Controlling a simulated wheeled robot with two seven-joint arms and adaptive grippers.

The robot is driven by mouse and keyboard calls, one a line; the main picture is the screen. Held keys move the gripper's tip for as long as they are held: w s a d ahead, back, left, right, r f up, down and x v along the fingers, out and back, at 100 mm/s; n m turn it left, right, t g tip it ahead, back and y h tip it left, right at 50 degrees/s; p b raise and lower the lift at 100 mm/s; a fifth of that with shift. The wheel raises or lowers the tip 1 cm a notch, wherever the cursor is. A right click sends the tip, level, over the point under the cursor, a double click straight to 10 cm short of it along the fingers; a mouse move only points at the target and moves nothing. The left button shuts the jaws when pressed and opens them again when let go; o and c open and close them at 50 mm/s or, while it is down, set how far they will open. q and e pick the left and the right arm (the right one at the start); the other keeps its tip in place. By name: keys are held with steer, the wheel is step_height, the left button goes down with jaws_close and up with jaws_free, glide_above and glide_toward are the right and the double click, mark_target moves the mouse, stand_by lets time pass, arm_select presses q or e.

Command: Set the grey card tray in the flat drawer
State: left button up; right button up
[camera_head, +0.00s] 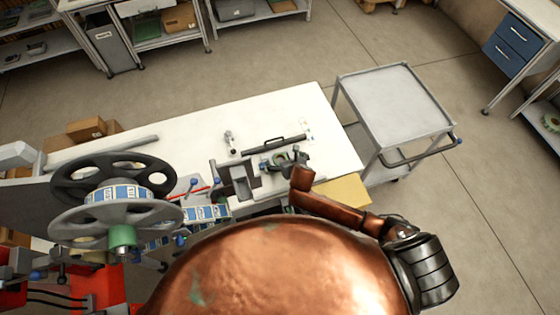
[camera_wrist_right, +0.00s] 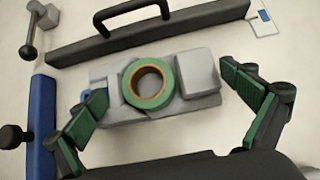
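My right gripper (camera_head: 290,160) is low over the white table; it also shows in the right wrist view (camera_wrist_right: 166,92). Its green-padded fingers are spread on both sides of a grey block (camera_wrist_right: 200,84) carrying a green tape roll (camera_wrist_right: 131,90). The right finger stands apart from the block; the left overlaps its end in the picture, and I cannot tell whether it touches. A grey, tray-like piece (camera_head: 240,186) stands left of the gripper, but I cannot tell whether it is the card tray. A flat tan panel (camera_head: 346,190) juts past the near table edge, possibly the drawer. My left gripper is not in view.
A black bar with a handle (camera_head: 273,144) lies behind the gripper, near a small metal lever (camera_head: 229,143). Large film reels (camera_head: 112,177) stand at the left. A grey cart (camera_head: 395,100) is beyond the table's right end. The back table surface (camera_head: 270,112) is clear.

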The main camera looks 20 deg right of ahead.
steer(key=c, duration=0.8)
steer(key=shift+r, duration=0.1)
